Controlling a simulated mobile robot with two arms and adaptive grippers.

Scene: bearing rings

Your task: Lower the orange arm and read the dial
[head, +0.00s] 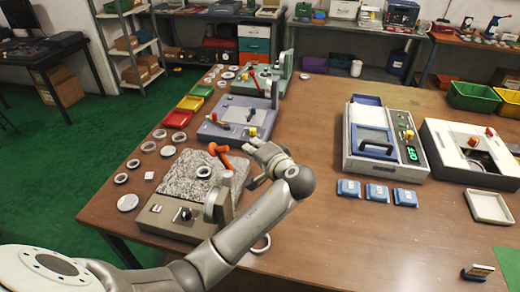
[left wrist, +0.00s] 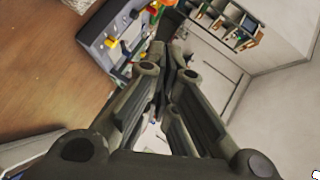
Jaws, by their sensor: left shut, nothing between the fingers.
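The orange arm (head: 222,155) is on the nearest gauge, a stand with a speckled granite plate (head: 175,178) at the left front of the table. It stands raised at the plate's back edge. A bearing ring (head: 203,171) lies on the plate. A round grey housing (head: 217,204) stands at the stand's front right; its face is turned away, so I cannot read a dial. My left gripper (head: 252,148) is shut and empty, just right of the orange arm and apart from it. Its fingers show in the left wrist view (left wrist: 164,62). My right gripper is not in view.
Loose rings (head: 148,147) lie along the table's left edge. A blue-grey gauge (head: 215,128) and a green gauge (head: 270,88) stand behind. A device with a green display (head: 385,160) is to the right. The middle of the table is clear.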

